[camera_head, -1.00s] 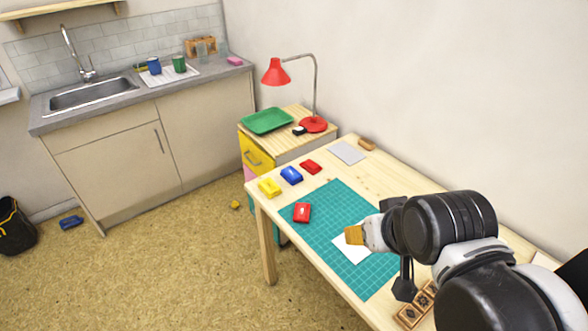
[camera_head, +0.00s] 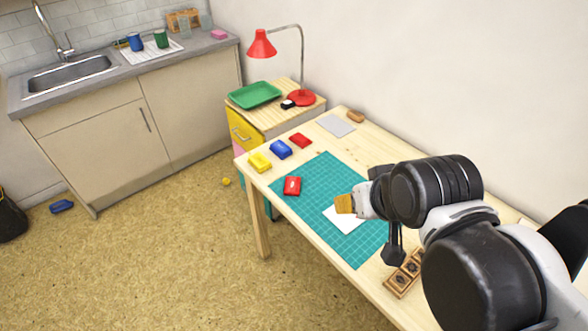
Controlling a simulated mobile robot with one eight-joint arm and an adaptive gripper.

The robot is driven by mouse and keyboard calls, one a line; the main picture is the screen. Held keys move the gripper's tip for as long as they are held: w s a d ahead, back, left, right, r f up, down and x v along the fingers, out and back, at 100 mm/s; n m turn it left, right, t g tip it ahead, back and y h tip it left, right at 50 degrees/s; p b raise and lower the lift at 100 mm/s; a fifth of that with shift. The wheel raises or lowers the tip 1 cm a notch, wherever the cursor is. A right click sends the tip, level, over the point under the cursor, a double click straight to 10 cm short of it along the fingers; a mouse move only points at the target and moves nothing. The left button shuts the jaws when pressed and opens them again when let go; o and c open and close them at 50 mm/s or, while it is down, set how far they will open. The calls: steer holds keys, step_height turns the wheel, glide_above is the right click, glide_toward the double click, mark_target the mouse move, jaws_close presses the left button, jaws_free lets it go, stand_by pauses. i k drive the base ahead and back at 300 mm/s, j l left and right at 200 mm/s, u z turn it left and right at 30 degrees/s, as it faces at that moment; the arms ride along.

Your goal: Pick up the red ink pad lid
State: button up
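One red ink pad piece (camera_head: 292,186) lies on the green cutting mat (camera_head: 318,180), near its left edge, with a small pale mark on top. A second red piece (camera_head: 300,141) lies on the bare table behind it, beside the blue one. I cannot tell which is the lid. My gripper (camera_head: 345,204) is right of the red piece on the mat, apart from it, in front of a white paper sheet (camera_head: 343,221). An orange-tan part shows at its tip. Whether this is a fingertip or a held block, and how the fingers stand, is unclear.
A blue pad (camera_head: 281,150) and a yellow pad (camera_head: 260,162) lie at the table's left end. Wooden stamps (camera_head: 404,275) sit near the front edge. A grey sheet (camera_head: 336,125) and brown block (camera_head: 356,116) lie at the back. A red lamp (camera_head: 262,44) stands behind.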

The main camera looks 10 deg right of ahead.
mark_target(292, 184)
steer(key=i+j+z, duration=0.15)
steer(key=j+z, duration=0.3)
steer(key=i+j+z, duration=0.15)
steer(key=j+z, duration=0.15)
steer(key=z, duration=0.2)
steer(key=j+z, duration=0.9)
